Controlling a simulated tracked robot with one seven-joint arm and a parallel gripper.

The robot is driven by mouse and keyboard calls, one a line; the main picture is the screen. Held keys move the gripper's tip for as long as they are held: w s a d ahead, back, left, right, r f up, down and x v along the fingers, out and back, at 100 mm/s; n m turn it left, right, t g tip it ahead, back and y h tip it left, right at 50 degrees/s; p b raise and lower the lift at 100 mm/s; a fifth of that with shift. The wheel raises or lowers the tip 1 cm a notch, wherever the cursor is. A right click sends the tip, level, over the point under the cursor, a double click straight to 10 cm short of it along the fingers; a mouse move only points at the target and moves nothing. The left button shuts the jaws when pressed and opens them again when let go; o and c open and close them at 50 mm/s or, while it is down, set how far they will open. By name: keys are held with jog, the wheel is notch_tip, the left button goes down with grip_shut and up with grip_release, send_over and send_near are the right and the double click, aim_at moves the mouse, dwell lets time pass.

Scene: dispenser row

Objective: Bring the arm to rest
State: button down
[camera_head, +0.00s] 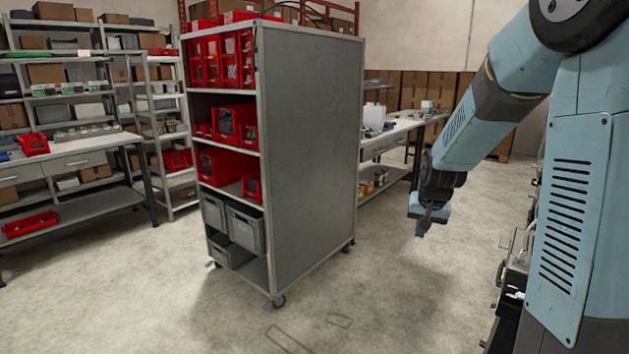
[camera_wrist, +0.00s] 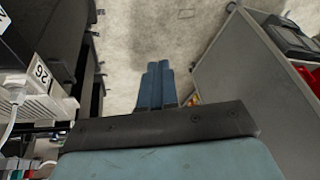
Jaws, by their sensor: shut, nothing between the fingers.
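My gripper (camera_head: 421,229) hangs at the end of my blue-grey arm on the right side of the head view, pointing down over bare floor. In the wrist view my gripper (camera_wrist: 157,70) shows its two blue fingers side by side and touching. It is shut and holds nothing. My arm is bent, with the forearm slanting down to the left from the elbow at the upper right.
A grey wheeled shelf cart (camera_head: 312,150) with red and grey bins stands left of my gripper; it also shows in the wrist view (camera_wrist: 225,75). Workbenches stand at the left (camera_head: 100,146) and behind the cart (camera_head: 396,128). Open concrete floor (camera_head: 400,290) lies in front.

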jog(key=s+a+r+n, duration=0.1)
jog(key=s+r, duration=0.3)
jog(key=s, duration=0.5)
jog(key=s+a+r+n, duration=0.1)
jog(key=s+r, duration=0.4)
jog(key=s, duration=0.5)
jog(key=s+a+r+n+t, duration=0.1)
jog(key=s+r, duration=0.4)
jog(key=s, duration=0.5)
jog(key=shift+a+r, duration=0.15)
jog(key=shift+a, duration=0.55)
jog(key=shift+s, duration=0.1)
